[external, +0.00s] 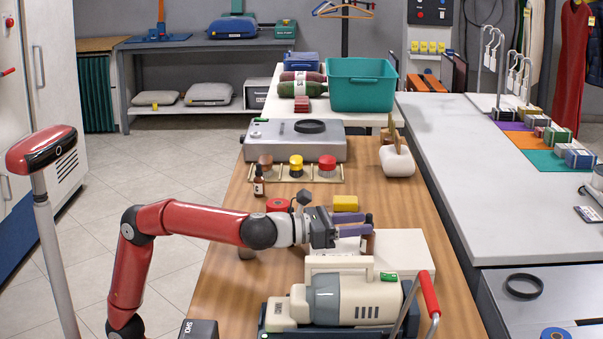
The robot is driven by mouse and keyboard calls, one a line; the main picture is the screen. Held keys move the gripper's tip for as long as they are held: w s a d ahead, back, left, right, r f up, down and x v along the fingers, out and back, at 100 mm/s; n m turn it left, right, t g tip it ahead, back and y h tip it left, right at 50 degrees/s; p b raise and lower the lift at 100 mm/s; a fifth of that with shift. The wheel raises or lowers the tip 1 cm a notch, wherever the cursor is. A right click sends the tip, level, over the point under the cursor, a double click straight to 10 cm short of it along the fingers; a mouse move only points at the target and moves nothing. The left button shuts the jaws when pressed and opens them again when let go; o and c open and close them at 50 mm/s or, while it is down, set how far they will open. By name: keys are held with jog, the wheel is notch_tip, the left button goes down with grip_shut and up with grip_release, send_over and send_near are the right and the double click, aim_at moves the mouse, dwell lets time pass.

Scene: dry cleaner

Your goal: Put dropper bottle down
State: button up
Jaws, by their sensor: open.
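A dark brown dropper bottle (368,246) with a dark cap stands upright at the fingertips of my gripper (360,224), partly hidden by the near finger. My gripper is open, its two purple fingers pointing right at the bottle's height. I cannot tell whether the fingers touch it, or whether its base rests on the wooden table (222,262) or the white box beside it. A second brown dropper bottle (258,187) with a pale label stands upright farther back at the left of the table.
A white box (410,246) lies right of the gripper, and a beige machine (345,300) stands in front. A yellow block (345,203) and a red roll (278,205) lie behind the arm. A wooden rack (335,176) with coloured-capped jars stands farther back.

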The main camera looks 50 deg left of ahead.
jog(key=v, duration=0.9)
